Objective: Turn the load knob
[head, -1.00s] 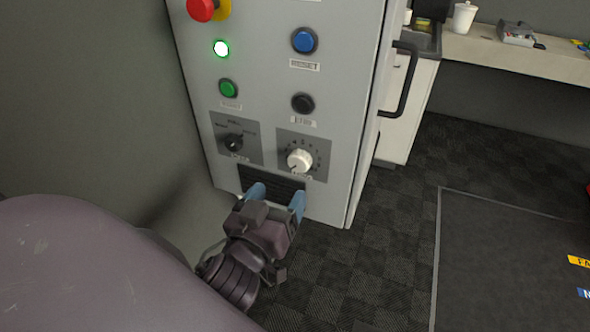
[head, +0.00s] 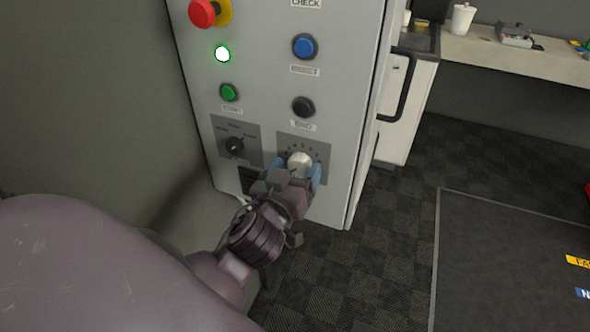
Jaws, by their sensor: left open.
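The load knob (head: 300,160) is a white round knob on a dark dial plate (head: 321,150), low on the right side of the grey control cabinet's front. My left gripper (head: 296,172) is at the knob, with one blue fingertip on each side of it. The jaws are open around the knob; whether the fingers touch it I cannot tell. The gripper hides the knob's lower part and the lower part of the dial plate. My right gripper is not in view.
The cabinet (head: 270,75) also carries a black selector (head: 235,145), green button (head: 229,92), blue button (head: 304,46), black button (head: 303,107), lit green lamp (head: 222,54) and red emergency stop (head: 203,13). A black door handle (head: 402,88) sticks out at right.

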